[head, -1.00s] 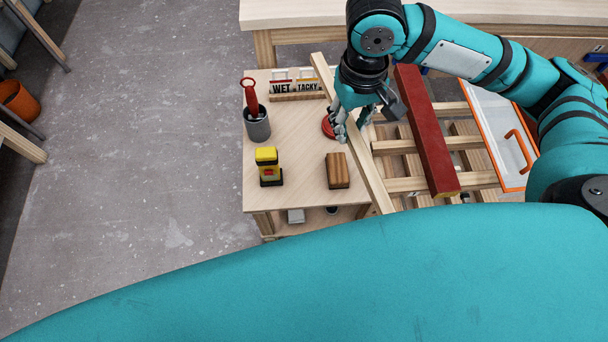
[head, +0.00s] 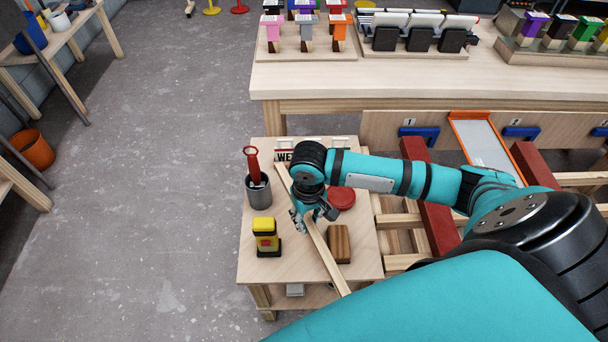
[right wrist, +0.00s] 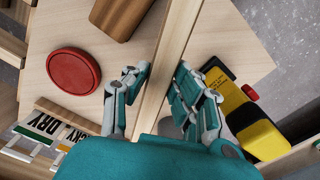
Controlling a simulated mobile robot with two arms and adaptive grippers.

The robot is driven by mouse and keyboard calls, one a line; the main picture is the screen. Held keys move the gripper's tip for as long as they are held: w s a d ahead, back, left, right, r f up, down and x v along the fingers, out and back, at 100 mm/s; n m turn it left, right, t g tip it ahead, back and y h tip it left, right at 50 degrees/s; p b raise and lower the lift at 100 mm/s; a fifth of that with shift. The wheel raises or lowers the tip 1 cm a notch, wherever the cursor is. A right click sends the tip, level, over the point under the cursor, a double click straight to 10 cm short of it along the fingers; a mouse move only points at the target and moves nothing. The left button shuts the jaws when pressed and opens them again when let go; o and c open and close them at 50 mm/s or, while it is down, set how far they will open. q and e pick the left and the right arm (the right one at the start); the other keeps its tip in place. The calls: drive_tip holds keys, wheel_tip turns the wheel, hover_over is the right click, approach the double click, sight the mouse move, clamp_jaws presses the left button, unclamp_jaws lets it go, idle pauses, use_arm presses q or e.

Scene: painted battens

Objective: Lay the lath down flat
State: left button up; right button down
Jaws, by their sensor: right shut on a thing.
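The lath is a long pale bare-wood strip (head: 329,262). It slants across the small side table (head: 250,268), from near the back to beyond the front edge. My right gripper (head: 307,218) is shut on it toward its far part. In the right wrist view the lath (right wrist: 178,45) passes between the fingers of the right gripper (right wrist: 158,82). I cannot tell whether it touches the tabletop or hangs just above it. My left gripper is not in view.
A yellow-and-black tool (head: 266,240) and a grey cup (head: 258,193) stand left of the lath. A wooden block (head: 340,243) and a red disc (head: 342,198) lie to its right. A WET sign (head: 285,156) is at the back. Red battens (head: 428,205) lie on the rack at right.

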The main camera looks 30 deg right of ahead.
sight(308, 238)
drive_tip(key=f, duration=0.2)
drive_tip(key=shift+s+f, duration=0.2)
drive_tip(key=shift+f, duration=0.45)
wheel_tip(308, 238, down, 4)
drive_tip(key=shift+w+r+b, duration=0.1)
drive_tip(key=shift+r+b, duration=0.1)
drive_tip(key=shift+b, duration=0.2)
drive_tip(key=shift+a+f, duration=0.1)
drive_tip(key=shift+f, duration=0.05)
drive_tip(key=c, duration=1.1)
unclamp_jaws()
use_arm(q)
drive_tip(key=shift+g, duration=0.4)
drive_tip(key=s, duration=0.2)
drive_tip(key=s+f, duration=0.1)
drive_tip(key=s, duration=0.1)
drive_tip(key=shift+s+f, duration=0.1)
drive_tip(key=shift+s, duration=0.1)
